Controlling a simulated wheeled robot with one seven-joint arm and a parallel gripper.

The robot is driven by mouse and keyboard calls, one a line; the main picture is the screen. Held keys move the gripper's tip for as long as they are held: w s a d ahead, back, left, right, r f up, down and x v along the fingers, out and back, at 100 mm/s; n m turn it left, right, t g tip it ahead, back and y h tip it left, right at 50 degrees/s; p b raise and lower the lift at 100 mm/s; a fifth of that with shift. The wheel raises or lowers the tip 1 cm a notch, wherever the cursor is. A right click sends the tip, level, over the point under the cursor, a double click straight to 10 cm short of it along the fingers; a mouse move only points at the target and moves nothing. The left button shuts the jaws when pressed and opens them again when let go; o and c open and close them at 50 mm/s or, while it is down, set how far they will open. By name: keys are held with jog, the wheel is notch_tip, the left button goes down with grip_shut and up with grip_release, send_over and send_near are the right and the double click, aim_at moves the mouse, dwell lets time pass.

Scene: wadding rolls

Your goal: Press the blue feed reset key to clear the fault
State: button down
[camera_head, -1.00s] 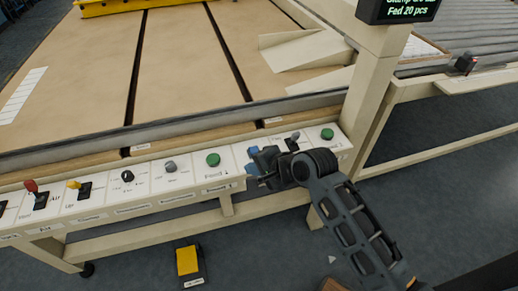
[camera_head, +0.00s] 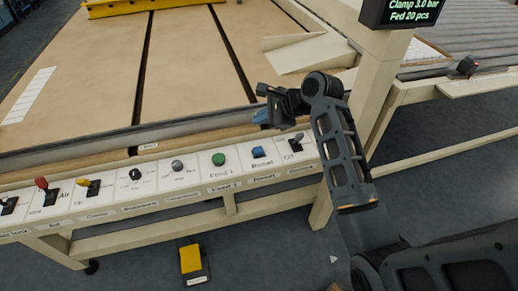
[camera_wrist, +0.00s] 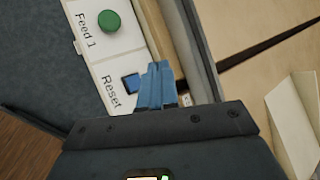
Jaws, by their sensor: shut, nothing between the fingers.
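The blue reset key (camera_head: 258,152) is a small square on the white control panel, right of the green Feed 1 button (camera_head: 218,159). In the wrist view the blue key (camera_wrist: 131,83) shows beside the word Reset, partly next to my fingertips. My gripper (camera_head: 261,117) is raised above and behind the panel, near the table's front rail, apart from the key in the head view. Its blue fingers (camera_wrist: 157,68) are together and empty in the wrist view. The display (camera_head: 410,12) reads Clamp 3.0 bar and Fed 20 pcs at its visible lines.
The panel also carries a grey knob (camera_head: 177,165), a black selector (camera_head: 135,174), a yellow lever (camera_head: 88,184) and a red lever (camera_head: 42,184). A grey lever (camera_head: 297,137) is close to my arm. A post (camera_head: 372,90) stands to the right. A yellow pedal (camera_head: 190,259) is on the floor.

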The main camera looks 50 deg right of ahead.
jog(key=shift+f, duration=0.2)
jog(key=b, duration=0.6)
send_over(261, 151)
notch_tip(261, 151, down, 6)
jog(key=shift+f, duration=0.25)
jog(key=shift+f+b, duration=0.3)
jog(key=shift+f, duration=0.7)
jog(key=shift+f, duration=0.1)
dwell(0.8)
jog(key=shift+f+p, duration=0.3)
jog(key=shift+f, duration=0.55)
dwell(0.9)
jog(key=shift+r, duration=0.15)
jog(key=shift+r+p, duration=0.85)
jog(key=shift+p, duration=0.4)
